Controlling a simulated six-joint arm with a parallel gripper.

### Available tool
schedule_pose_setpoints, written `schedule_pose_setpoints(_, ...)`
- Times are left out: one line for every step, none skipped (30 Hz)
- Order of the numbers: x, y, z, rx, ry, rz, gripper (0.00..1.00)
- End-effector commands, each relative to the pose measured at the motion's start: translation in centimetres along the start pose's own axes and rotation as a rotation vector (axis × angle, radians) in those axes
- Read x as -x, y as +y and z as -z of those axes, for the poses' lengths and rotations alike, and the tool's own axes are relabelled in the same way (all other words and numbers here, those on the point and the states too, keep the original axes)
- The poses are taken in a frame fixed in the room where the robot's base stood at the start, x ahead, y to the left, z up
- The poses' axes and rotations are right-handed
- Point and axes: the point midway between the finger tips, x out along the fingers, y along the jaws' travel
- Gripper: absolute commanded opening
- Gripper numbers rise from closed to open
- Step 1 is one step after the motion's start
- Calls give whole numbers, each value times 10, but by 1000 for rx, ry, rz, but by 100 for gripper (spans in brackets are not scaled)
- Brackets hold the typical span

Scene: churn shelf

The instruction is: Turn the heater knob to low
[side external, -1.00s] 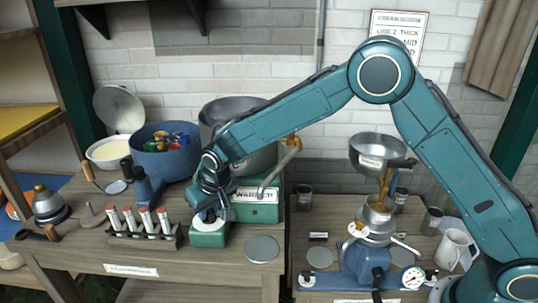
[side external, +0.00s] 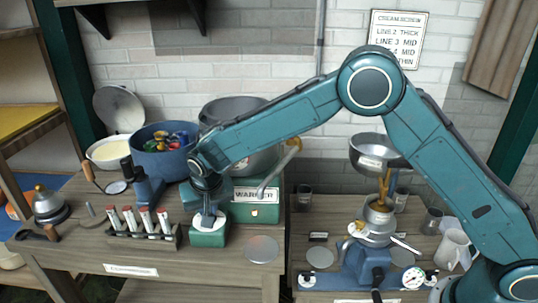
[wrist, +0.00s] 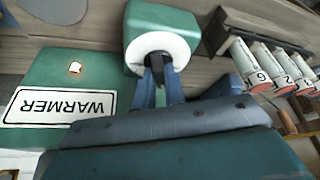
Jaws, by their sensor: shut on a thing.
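The heater knob is a dark bar on a white round dial (wrist: 172,46) on top of a small green box (side external: 209,238). This box stands in front of the larger green warmer (side external: 257,212), labelled WARMER, which also shows in the wrist view (wrist: 50,90). My gripper (side external: 207,221) points straight down over the dial. In the wrist view my gripper (wrist: 160,80) is shut on the dark knob (wrist: 154,62). The fingers hide part of the knob and dial, and I cannot read any marks on the dial.
A blue pot (side external: 165,155) and a large metal pot (side external: 262,158) stand behind.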

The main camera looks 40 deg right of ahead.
Motion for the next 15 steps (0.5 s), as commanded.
schedule_pose_setpoints(1, -2, 0, -38, 1, -14, 0)
schedule_pose_setpoints(1, -2, 0, -62, 0, -25, 0)
schedule_pose_setpoints(0, -2, 0, -93, 0, -38, 0)
schedule_pose_setpoints(0, -2, 0, -117, 1, -48, 0)
schedule_pose_setpoints(0, -2, 0, -141, 0, -58, 0)
schedule_pose_setpoints(0, -2, 0, -171, 1, -70, 0)
schedule_pose_setpoints(1, -3, 0, -195, 0, -79, 0)
schedule_pose_setpoints(0, -3, 0, -216, 0, -88, 0)
schedule_pose_setpoints(0, -3, 0, -244, 0, -100, 0)
schedule_pose_setpoints(0, -3, 0, -263, 0, -108, 0)
schedule_pose_setpoints(0, -3, 0, -283, 0, -116, 0)
schedule_pose_setpoints(0, -3, 0, -305, 0, -126, 0)
schedule_pose_setpoints(1, -3, 0, -322, 0, -132, 0)
schedule_pose_setpoints(1, -3, 1, -336, 0, -137, 0)
schedule_pose_setpoints(0, -3, 0, -354, 0, -145, 0)
